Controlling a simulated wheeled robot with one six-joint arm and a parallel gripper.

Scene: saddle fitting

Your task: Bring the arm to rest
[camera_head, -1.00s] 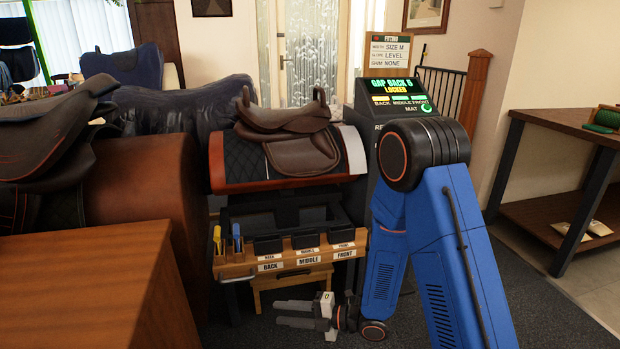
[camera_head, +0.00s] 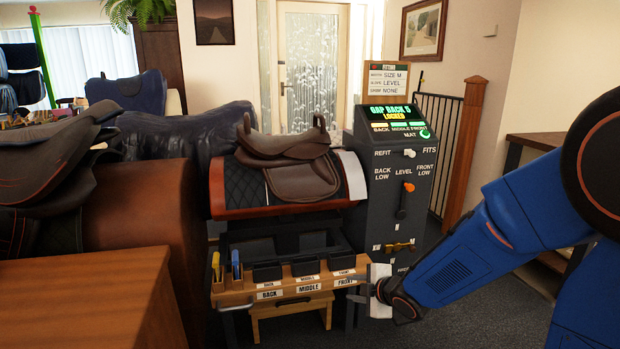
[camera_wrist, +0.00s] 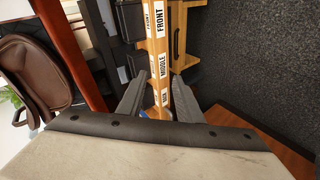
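My arm reaches in from the right edge in the head view. My gripper (camera_head: 354,290) is at the right end of the wooden tray rack, near the FRONT label, and points left. In the wrist view my gripper (camera_wrist: 162,84) has its two grey fingers apart with nothing held between them. The labelled rack (camera_wrist: 163,40) shows beyond the fingers. The brown saddle (camera_head: 302,177) sits on a padded stand with a dark quilted pad under it. It also shows in the wrist view (camera_wrist: 28,72).
The rack (camera_head: 270,284) holds a yellow and a blue tool. A wooden counter (camera_head: 90,290) fills the lower left. Dark carpet (camera_head: 480,325) is clear at the lower right.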

